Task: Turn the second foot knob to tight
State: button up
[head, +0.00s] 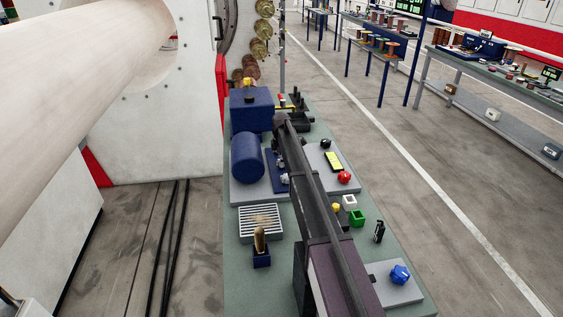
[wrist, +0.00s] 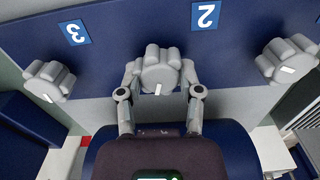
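The second foot knob (wrist: 160,72) is a grey lobed knob on a dark blue plate (wrist: 130,35), close to a blue label "2" (wrist: 205,15). A short white mark shows on its face, nearly upright in the wrist view and slightly tilted. My gripper (wrist: 160,76) has one finger on each side of this knob, with both fingertips against its sides. The blue plate also shows in the head view (head: 276,184), where my arm hides much of it and the gripper is hard to make out.
Another knob (wrist: 50,80) near label "3" (wrist: 74,32) is at left, and a third knob (wrist: 288,58) at right. A blue cylinder (head: 248,158) lies beside the plate. A red button (head: 344,177) and green box (head: 358,217) stand right of my arm.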

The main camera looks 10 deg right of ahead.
grip_shut()
jog(key=shift+m, duration=0.6)
jog(key=m, duration=0.3)
jog(key=shift+m, duration=0.3)
jog(key=m, duration=0.5)
jog(key=shift+d, duration=0.1)
jog(key=m, duration=1)
jog(key=shift+m, duration=0.3)
